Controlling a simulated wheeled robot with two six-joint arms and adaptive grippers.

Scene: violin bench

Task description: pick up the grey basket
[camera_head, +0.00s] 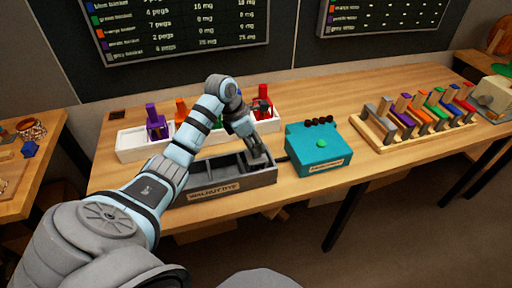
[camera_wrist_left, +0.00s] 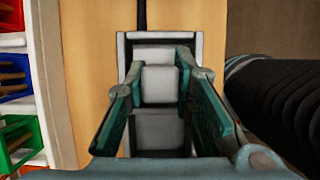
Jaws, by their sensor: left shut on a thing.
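The grey basket (camera_wrist_left: 158,86) shows in the left wrist view, its pale grey top between the two green-sided fingers of my left gripper (camera_wrist_left: 158,108). The gripper is shut on it. In the head view my left gripper (camera_head: 257,160) points down into the right end of the dark grey tray (camera_head: 257,182) labelled "WALNUT DYE". There the fingers mostly hide the basket. I cannot tell whether the basket touches the tray floor. My right gripper is not in view.
A white tray (camera_head: 131,147) behind holds purple (camera_head: 156,124), orange (camera_head: 182,110) and red (camera_head: 264,94) baskets, among others. A teal box (camera_head: 318,152) stands close right. A wooden rack (camera_head: 378,136) with several coloured pieces stands farther right. The back middle of the bench is clear.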

